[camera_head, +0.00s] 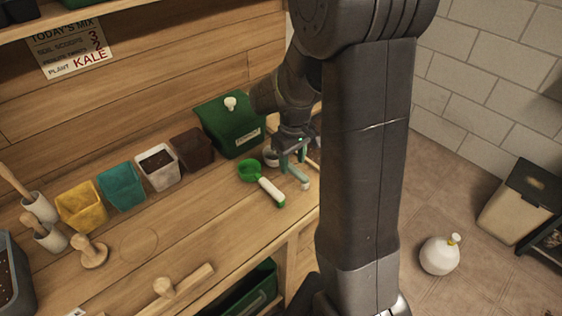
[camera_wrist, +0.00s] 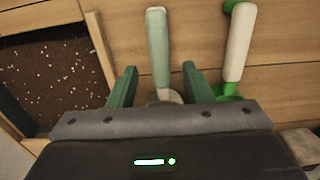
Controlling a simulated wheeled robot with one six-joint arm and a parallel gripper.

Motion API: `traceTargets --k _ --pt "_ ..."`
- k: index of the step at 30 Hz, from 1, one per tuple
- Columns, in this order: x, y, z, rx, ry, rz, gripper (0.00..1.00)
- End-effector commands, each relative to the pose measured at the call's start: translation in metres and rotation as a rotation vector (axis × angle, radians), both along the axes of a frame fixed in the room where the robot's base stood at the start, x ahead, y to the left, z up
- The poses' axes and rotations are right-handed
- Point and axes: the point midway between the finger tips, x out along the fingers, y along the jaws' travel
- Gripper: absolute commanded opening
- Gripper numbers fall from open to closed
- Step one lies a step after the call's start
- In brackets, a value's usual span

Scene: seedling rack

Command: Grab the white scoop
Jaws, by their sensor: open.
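The white scoop has a pale green handle (camera_wrist: 158,42) and a pale bowl (camera_head: 270,156). It lies on the wooden bench in the head view. My gripper (camera_head: 293,165) is low over it, fingers pointing down. In the wrist view, my open gripper (camera_wrist: 160,72) has one green finger on each side of the handle's lower part, with gaps showing. Most of the bowl is hidden by the gripper body there. A second scoop, a green one with a white handle (camera_wrist: 240,42), lies to the right; it also shows in the head view (camera_head: 268,188).
A soil-filled wooden box (camera_wrist: 55,80) stands left of the scoop in the wrist view. A green lidded bin (camera_head: 232,127) and several small pots, such as the brown pot (camera_head: 193,150), line the bench's back.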

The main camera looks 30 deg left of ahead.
Motion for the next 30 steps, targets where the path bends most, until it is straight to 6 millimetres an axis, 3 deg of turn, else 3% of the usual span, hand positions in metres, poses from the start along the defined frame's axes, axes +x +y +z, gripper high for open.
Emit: traceTargets --k 7,16,17,24,30 --pt "-0.001 0.002 -0.033 -0.003 0.002 0.000 0.45" --pt "0.000 0.002 -0.039 0.000 0.000 0.000 0.45" --pt "0.000 0.002 -0.038 0.000 0.000 0.000 0.43" --pt "0.000 0.002 -0.038 0.000 0.000 0.000 0.00" --pt "0.000 0.002 -0.038 0.000 0.000 0.000 0.00"
